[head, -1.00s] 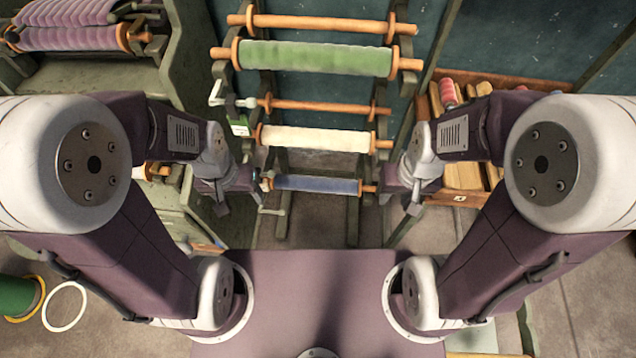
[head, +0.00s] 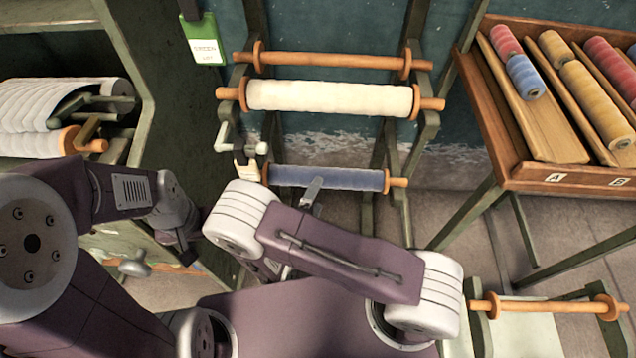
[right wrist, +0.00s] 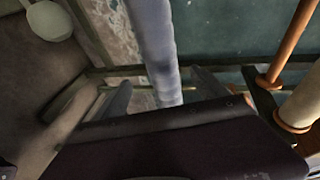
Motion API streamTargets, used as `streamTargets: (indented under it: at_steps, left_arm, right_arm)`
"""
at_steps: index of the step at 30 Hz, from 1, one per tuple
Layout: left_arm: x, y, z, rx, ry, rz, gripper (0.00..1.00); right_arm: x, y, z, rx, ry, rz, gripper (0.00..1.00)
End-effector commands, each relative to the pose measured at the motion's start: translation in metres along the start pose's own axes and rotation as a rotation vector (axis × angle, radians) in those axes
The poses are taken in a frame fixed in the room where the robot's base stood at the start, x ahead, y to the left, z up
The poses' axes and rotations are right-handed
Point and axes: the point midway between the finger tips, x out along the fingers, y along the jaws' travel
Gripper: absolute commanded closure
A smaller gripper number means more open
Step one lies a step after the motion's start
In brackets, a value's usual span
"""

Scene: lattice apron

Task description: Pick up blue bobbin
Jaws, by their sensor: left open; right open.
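A small blue bobbin (head: 525,77) lies in the left lane, marked A, of the wooden rack at the upper right in the head view, just below a red bobbin (head: 505,42). A long blue roll (head: 325,178) hangs on the lowest bar of the middle stand. My right gripper (head: 312,192) is open at this roll, partly hidden by my arm. In the right wrist view the blue roll (right wrist: 155,45) shows between the two fingers; I cannot tell whether they touch it. My left gripper (head: 185,245) is open and empty at the left, apart from the bobbin.
The wooden rack (head: 560,178) holds several more tan and red bobbins on sloping lanes. A cream roll (head: 330,97) and a bare orange bar (head: 330,61) are above the blue roll. A crank handle (head: 237,140) juts out at the stand's left. Another orange bar (head: 545,306) is at lower right.

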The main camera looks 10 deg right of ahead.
Motion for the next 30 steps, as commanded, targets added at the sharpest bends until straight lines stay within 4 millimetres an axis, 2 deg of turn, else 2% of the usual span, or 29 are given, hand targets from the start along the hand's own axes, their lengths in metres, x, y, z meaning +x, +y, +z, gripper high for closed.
streamTargets:
  at_steps: [6,13,18,21,28,29,30]
  left_arm:
    - [0.009,0.000,0.001,0.000,0.000,0.000,0.34]
    - [0.013,0.000,0.001,0.000,0.000,0.000,0.34]
    - [0.024,-0.001,0.003,0.000,0.000,0.000,0.34]
    - [0.026,-0.001,0.003,0.000,0.000,0.000,0.34]
    - [0.025,-0.001,0.003,0.000,0.000,0.000,0.34]
    - [0.025,-0.001,0.003,0.000,0.000,0.000,0.34]
    - [0.025,-0.001,0.003,0.000,0.000,0.000,0.34]
  right_arm:
    - [0.032,0.000,-0.002,0.006,0.009,0.002,0.17]
    - [0.045,-0.001,-0.003,0.008,0.010,0.003,0.17]
    - [0.077,-0.001,-0.004,0.011,0.012,0.002,0.17]
    - [0.088,-0.003,-0.004,0.009,0.010,0.003,0.17]
    - [0.090,-0.004,-0.003,0.008,0.007,0.003,0.17]
    - [0.090,-0.004,-0.003,0.008,0.007,0.003,0.22]
    - [0.090,-0.004,-0.003,0.008,0.007,0.003,0.34]
